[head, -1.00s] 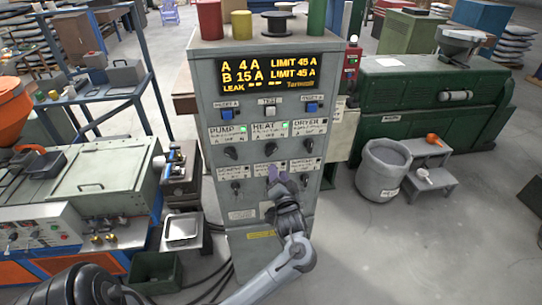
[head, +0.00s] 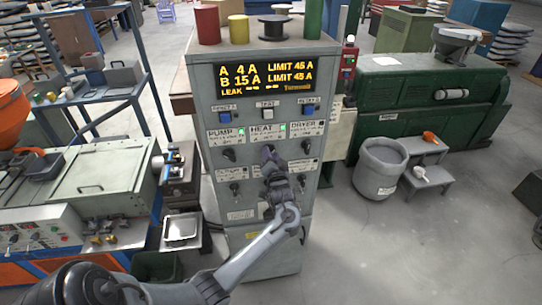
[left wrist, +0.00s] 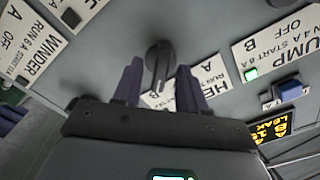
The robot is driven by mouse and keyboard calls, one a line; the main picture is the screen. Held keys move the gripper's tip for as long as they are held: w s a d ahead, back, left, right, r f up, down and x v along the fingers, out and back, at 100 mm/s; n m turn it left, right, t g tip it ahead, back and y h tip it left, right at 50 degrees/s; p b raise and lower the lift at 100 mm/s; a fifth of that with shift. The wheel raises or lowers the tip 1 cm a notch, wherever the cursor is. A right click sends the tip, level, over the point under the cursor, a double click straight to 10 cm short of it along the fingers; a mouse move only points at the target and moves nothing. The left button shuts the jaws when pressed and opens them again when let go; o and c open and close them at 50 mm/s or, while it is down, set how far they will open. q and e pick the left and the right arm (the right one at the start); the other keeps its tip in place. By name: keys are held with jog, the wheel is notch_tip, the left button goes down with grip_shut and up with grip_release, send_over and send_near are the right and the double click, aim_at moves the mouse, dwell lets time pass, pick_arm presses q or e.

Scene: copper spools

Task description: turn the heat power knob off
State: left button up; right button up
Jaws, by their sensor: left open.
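The grey control cabinet (head: 215,190) stands in the middle of the head view. Its HEAT label (head: 262,133) has a lit green lamp (head: 282,128). My left gripper (head: 268,150) is in front of the heat knob's place and hides the knob there. In the left wrist view the dark heat knob (left wrist: 158,58) shows in line with the gap between the two fingers of my open left gripper (left wrist: 160,72). I cannot tell whether the fingers reach around it or touch it. The HEAT label (left wrist: 212,83) is partly hidden by a finger. My right gripper is out of view.
The pump knob (head: 228,153) and the dryer knob (head: 305,149) sit either side, with a lower row of knobs beneath. Blue buttons (head: 225,116) and a lit display (head: 265,78) are above. Spools stand on the cabinet top. A grey bin (head: 381,170) stands right.

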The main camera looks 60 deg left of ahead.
pick_arm(q)
grip_shut()
jog(key=shift+n, duration=0.4)
jog(key=shift+s+n+b, duration=0.1)
jog(key=shift+n+b, duration=2.15)
jog(key=shift+n, duration=1.65)
grip_release()
